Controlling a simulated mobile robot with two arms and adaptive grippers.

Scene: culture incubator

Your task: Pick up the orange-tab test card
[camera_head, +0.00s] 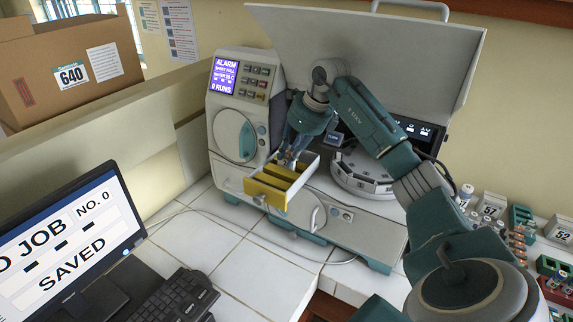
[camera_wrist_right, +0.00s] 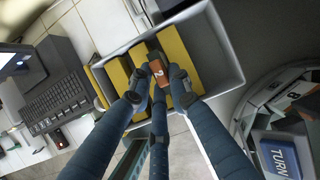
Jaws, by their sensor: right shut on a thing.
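The orange-tab test card (camera_wrist_right: 158,73) shows an orange face with a white 2 in the right wrist view. It is between the fingers of my right gripper (camera_wrist_right: 160,87), which is shut on it. My right gripper (camera_head: 288,158) is over the open drawer (camera_head: 268,194) in the head view; the card is too small and covered to make out there. The drawer has a pale rim and yellow bars inside, and also shows in the right wrist view (camera_wrist_right: 228,84). I cannot tell whether the card is clear of the drawer's slots. My left gripper is not in view.
The machine's alarm screen (camera_head: 225,76) is behind the drawer. A round carousel (camera_head: 362,178) stands at the right under the raised lid (camera_head: 400,55). Sample racks (camera_head: 520,225) are far right.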

